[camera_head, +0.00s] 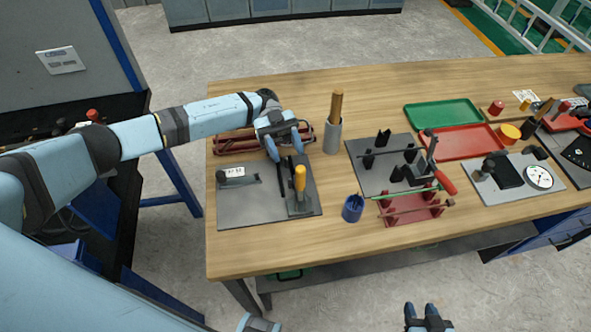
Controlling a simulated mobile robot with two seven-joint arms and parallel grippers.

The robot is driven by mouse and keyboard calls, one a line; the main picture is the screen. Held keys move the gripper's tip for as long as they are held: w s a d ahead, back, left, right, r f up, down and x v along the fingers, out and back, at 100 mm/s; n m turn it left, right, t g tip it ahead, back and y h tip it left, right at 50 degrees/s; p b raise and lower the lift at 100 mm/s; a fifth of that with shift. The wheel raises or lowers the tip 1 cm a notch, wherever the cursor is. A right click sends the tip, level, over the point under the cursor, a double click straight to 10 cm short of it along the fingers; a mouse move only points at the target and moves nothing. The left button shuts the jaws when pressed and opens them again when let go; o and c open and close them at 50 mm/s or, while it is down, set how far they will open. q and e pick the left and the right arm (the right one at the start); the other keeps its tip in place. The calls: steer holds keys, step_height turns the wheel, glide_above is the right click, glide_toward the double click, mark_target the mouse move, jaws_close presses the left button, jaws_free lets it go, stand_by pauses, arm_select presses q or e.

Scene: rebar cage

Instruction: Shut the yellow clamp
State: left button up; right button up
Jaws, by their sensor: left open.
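The yellow clamp (299,178) has an upright yellow handle and stands on the right part of a grey plate (245,207) at the left of the table. I cannot tell the clamp's exact state. My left gripper (284,152) is open and points down, above and behind the clamp. Its fingers are apart, and I see nothing between them; contact with the clamp is not clear. My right gripper (421,311) is at the bottom edge, off the table, partly cut off; its opening is unclear.
A labelled block (236,174) sits on the same plate. A red rack (232,143) lies behind, and a grey holder (332,138) stands right of my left gripper. A blue cup (352,208) and red-handled fixture (445,180) are to the right. The front left tabletop is clear.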

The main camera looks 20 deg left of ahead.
arm_select(q)
steer(key=b+v, duration=0.1)
steer(key=v, duration=0.4)
steer(key=shift+w+a, duration=0.25)
steer(key=shift+r, duration=0.1)
